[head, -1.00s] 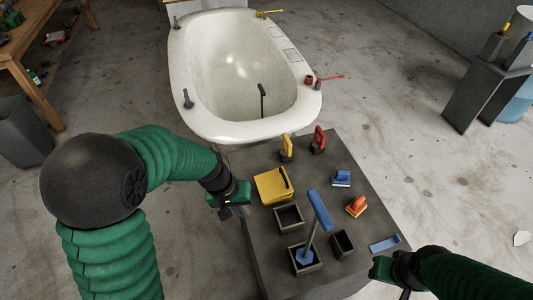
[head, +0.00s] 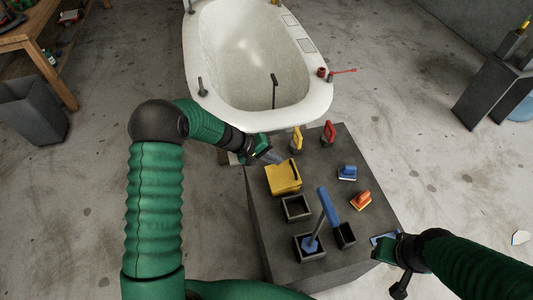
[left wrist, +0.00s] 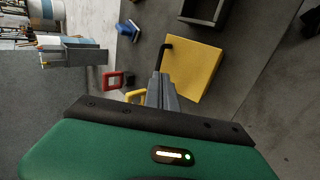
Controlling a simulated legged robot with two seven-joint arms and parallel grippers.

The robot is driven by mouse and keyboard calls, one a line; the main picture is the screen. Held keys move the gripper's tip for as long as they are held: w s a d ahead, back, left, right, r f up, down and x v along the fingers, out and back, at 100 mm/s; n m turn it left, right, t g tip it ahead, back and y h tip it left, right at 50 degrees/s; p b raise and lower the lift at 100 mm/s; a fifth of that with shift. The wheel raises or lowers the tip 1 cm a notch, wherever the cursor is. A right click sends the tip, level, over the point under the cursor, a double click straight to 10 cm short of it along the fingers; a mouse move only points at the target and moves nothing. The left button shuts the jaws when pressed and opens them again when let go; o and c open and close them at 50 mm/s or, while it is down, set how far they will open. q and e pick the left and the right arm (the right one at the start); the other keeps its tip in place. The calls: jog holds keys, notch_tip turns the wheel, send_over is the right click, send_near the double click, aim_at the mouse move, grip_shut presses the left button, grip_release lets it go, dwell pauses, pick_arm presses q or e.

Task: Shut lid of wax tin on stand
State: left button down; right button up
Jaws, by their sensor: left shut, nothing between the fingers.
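The yellow wax tin (head: 283,178) sits on the dark stand (head: 350,235), near its back left edge. Its square yellow top shows in the left wrist view (left wrist: 194,70), with a black handle (left wrist: 165,47) at one edge. The lid looks down or nearly down; I cannot tell whether it is fully seated. My left gripper (head: 277,158) is shut and empty just behind the tin. In the left wrist view its fingers (left wrist: 160,82) point towards the handle's edge; contact is unclear. My right gripper (head: 377,250) is at the stand's front right edge, its fingers unclear.
An open box (head: 296,208) and a tall blue-headed tool (head: 327,208) are in front. A white tub (head: 245,120) is behind.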

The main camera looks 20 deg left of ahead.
pick_arm(q)
jog(key=x, duration=0.6)
jog(key=shift+d+p, duration=0.3)
jog(key=shift+d, duration=0.05)
jog(key=shift+a, duration=0.1)
pick_arm(e)
jog(key=shift+d+r, duration=0.25)
jog(key=shift+r, duration=0.05)
